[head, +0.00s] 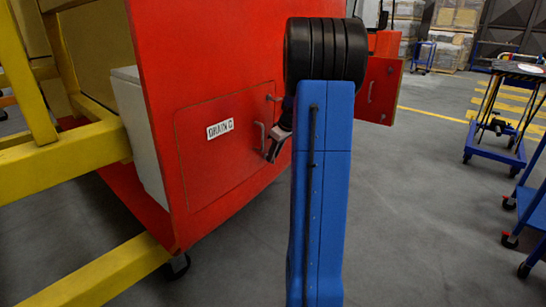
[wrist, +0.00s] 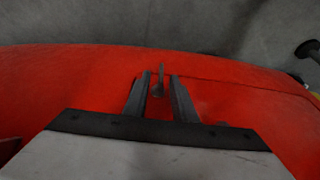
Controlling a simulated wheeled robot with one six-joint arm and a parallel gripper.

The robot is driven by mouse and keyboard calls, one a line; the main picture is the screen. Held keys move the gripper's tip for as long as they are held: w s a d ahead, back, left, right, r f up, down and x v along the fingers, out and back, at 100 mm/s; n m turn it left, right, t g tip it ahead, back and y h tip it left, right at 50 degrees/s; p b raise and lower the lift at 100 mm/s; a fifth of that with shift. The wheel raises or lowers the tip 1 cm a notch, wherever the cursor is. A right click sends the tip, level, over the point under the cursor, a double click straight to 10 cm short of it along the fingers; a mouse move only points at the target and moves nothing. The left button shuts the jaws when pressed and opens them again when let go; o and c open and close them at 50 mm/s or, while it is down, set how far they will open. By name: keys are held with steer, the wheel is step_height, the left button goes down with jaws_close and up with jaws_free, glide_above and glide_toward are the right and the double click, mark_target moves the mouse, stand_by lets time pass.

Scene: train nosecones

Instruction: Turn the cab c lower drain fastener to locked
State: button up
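The red hatch (head: 200,155) labelled "DRAIN C" (head: 220,128) is shut flush in the red cab side. It has a grey handle (head: 260,136) at its right side. A small upper fastener (head: 272,98) shows at the upper right edge. My gripper (head: 271,156) is at the hatch's lower right edge and hides the lower fastener in the head view. In the wrist view my gripper (wrist: 159,79) has its two fingers apart. A thin grey fastener (wrist: 160,77) stands between the fingertips, with slight gaps on both sides. Its locked or unlocked state is not clear.
Yellow beams (head: 70,160) and a pale box (head: 138,130) stand at the left. Another red panel with a handle (head: 381,90) is behind my arm. Blue carts (head: 495,145) stand at the right. The grey floor (head: 420,200) between is clear.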

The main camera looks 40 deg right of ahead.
steer(key=shift+w+f, duration=0.2)
steer(key=shift+f, duration=0.3)
jaws_close()
steer(key=shift+d+m+y, duration=0.2)
steer(key=shift+m+y, duration=0.1)
steer(key=shift+y, duration=1.2)
